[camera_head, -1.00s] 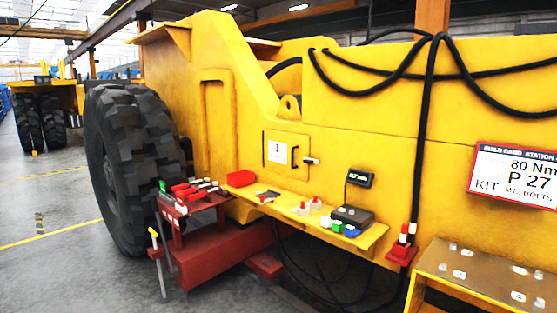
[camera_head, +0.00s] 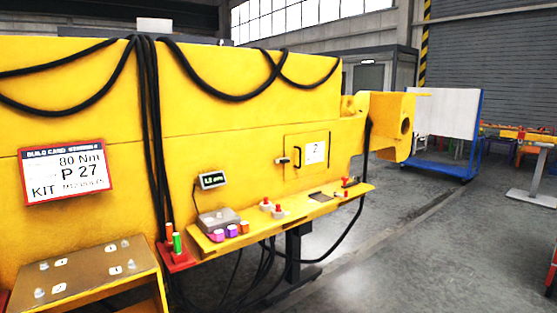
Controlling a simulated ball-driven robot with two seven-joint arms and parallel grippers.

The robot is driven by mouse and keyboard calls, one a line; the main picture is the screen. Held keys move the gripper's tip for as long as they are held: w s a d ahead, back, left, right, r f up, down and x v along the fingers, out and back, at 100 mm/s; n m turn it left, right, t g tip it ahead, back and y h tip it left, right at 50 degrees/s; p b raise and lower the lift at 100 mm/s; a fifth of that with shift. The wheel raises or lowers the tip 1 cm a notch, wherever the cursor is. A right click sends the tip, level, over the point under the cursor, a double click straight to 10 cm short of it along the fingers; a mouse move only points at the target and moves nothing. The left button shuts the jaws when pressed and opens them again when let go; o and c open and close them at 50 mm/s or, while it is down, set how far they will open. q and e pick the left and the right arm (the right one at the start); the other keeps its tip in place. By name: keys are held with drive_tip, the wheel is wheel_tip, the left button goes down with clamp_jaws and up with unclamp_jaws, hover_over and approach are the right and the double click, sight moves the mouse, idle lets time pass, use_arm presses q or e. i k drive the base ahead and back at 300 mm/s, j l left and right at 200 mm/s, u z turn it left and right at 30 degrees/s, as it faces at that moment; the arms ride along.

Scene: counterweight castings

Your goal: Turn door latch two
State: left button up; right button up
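Door two (camera_head: 307,149) is a small yellow panel with a white label reading 2, set in the yellow machine's side right of the middle. It looks closed. Its latch (camera_head: 283,161) is a small dark and pale fitting at the door's left edge. A dark handle (camera_head: 296,156) stands beside it on the door. Neither of my grippers shows in the head view.
A yellow shelf (camera_head: 262,226) below the door carries a grey scale (camera_head: 217,219), coloured blocks and red-topped pieces. A black cable (camera_head: 363,185) hangs right of the door.

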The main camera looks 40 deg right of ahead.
sight(284, 160)
drive_tip(key=z, duration=1.25)
drive_tip(key=i+l+u, duration=0.15)
drive_tip(key=u, duration=0.25)
drive_tip(key=i+l+u, duration=0.25)
drive_tip(key=u, duration=0.15)
drive_tip(key=i+l+u, duration=0.1)
drive_tip(key=i+l, duration=0.25)
drive_tip(key=l, duration=0.25)
drive_tip(key=i+l+u, duration=0.15)
drive_tip(key=i+l, duration=0.2)
drive_tip(key=l, duration=0.3)
drive_tip(key=i+l+u, duration=0.15)
drive_tip(key=l, duration=0.15)
drive_tip(key=i+l, duration=0.15)
drive_tip(key=l, duration=0.2)
drive_tip(key=u, duration=0.05)
